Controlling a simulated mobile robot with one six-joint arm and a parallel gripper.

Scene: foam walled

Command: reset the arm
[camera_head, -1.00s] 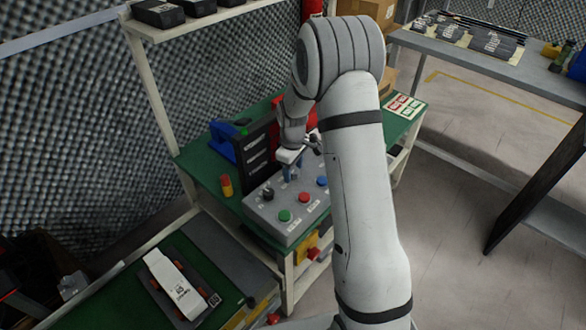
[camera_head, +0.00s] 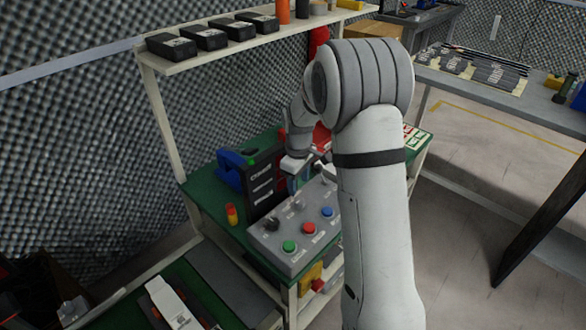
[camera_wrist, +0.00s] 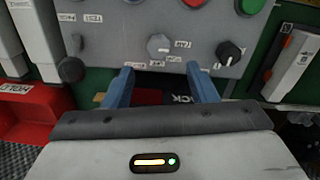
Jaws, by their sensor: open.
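My arm rises through the middle of the head view and bends down toward the workbench. My gripper (camera_wrist: 161,88) shows in the wrist view with its two blue fingers apart and nothing between them. In the head view the gripper (camera_head: 296,184) is small and partly hidden by my wrist, above the back edge of the grey control box. The control box (camera_head: 268,238) carries green, red and blue buttons and a black knob. In the wrist view the control box (camera_wrist: 115,40) lies just beyond the fingertips, with a grey knob and a black knob near them. I cannot tell whether the fingers touch it.
The green workbench (camera_head: 205,200) holds a blue item (camera_head: 229,170), black bins (camera_head: 262,180) and a red-yellow cylinder (camera_head: 232,214). A shelf (camera_head: 200,57) with black boxes stands above. A grey table (camera_head: 500,95) stands at right. Open floor (camera_head: 455,220) lies right of my arm.

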